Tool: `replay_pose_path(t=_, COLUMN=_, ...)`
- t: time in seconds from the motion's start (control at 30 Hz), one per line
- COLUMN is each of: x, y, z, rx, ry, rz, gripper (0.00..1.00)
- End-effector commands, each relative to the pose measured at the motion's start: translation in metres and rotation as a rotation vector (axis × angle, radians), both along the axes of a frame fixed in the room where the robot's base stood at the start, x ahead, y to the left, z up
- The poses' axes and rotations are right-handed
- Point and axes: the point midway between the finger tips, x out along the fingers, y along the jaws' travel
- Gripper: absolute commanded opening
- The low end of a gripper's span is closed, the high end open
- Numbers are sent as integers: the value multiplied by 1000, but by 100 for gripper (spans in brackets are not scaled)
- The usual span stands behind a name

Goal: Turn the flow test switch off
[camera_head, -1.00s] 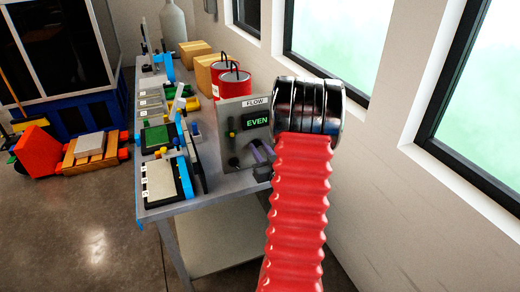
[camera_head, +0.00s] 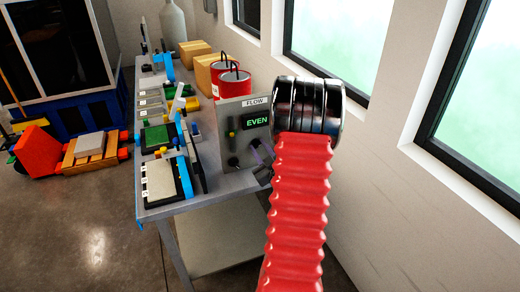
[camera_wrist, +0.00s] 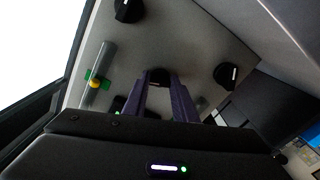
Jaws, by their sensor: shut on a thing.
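The grey flow panel (camera_head: 229,115) stands at the near end of the bench, its green display (camera_head: 256,122) reading EVEN. My gripper (camera_head: 257,145) is at the lower right of its face, partly hidden by my arm. In the wrist view, the purple-grey fingers of my gripper (camera_wrist: 162,84) reach to the panel face (camera_wrist: 190,45) and are shut on a dark knob (camera_wrist: 158,73), mostly hidden between the tips. Another black knob (camera_wrist: 128,10) is at the top and a third black knob (camera_wrist: 227,75) is at the right. I cannot read labels by the knobs.
A clear tube with a yellow float (camera_wrist: 94,84) and green band is on the panel, left of my fingers. On the bench (camera_head: 210,195), trays (camera_head: 160,180), red cans (camera_head: 234,83) and boxes (camera_head: 195,50) stand left of and behind the panel. The windowed wall is close at right.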

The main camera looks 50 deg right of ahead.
Motion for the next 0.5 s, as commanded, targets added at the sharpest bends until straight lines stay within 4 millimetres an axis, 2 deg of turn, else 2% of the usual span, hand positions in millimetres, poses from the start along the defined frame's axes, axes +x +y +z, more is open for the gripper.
replay_pose_path(t=0.5, x=0, y=1, z=-1, rx=-422, ry=251, rz=2, gripper=3)
